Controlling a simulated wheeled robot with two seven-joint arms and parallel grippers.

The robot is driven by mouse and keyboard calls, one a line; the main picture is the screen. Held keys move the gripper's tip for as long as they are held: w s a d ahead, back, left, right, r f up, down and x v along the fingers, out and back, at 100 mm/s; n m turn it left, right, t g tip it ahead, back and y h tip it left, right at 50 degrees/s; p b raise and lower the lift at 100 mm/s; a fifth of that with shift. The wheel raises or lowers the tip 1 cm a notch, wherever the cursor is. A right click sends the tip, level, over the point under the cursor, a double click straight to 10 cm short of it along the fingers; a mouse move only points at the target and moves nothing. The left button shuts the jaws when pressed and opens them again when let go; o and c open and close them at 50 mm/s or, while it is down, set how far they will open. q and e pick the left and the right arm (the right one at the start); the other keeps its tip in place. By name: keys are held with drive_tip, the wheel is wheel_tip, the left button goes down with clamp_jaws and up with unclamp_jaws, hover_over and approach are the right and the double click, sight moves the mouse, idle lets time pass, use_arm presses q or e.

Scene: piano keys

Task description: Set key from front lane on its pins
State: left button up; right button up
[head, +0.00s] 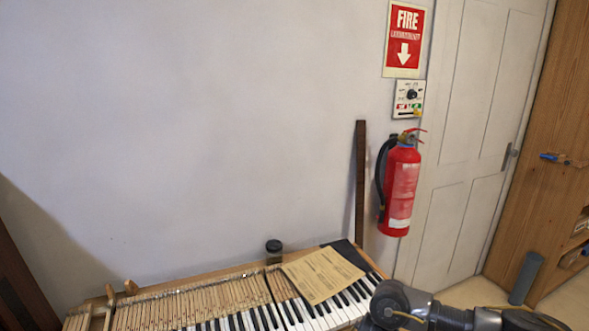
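The piano keyboard (243,318) runs along the bottom of the head view, with white and black keys cut off by the lower edge. Behind the playing ends lie the bare wooden key shafts (195,302), packed side by side. A narrow dark gap shows among the shafts left of the paper. I cannot make out a loose key or a front lane. My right arm comes in at the lower right, over the keyboard's right end, but its gripper is not visible. My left gripper is out of view.
A printed paper sheet (322,275) lies over the keys. A dark jar (274,251) stands behind the keyboard. A dark wooden bar (360,183) leans on the wall beside a red fire extinguisher (401,187). A white door (470,130) and wooden shelf (560,185) stand at right.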

drive_tip(key=shift+f, duration=0.25)
idle(0.3)
clamp_jaws()
drive_tip(key=shift+r, duration=0.15)
drive_tip(key=shift+a+v, duration=0.2)
drive_tip(key=shift+v, duration=0.6)
drive_tip(key=shift+a+v, duration=0.15)
drive_tip(key=shift+v, duration=0.65)
drive_tip(key=shift+s+r+p, duration=0.15)
drive_tip(key=shift+r+p, duration=0.1)
drive_tip(key=shift+p, duration=0.1)
drive_tip(key=shift+a+p+v, duration=0.25)
drive_tip(key=shift+p+v, duration=0.25)
drive_tip(key=shift+v, duration=0.65)
drive_tip(key=shift+a+p+v, duration=0.25)
drive_tip(key=shift+p+v, duration=0.25)
drive_tip(key=shift+v, duration=0.65)
drive_tip(key=shift+s+r, duration=0.1)
drive_tip(key=shift+s, duration=0.15)
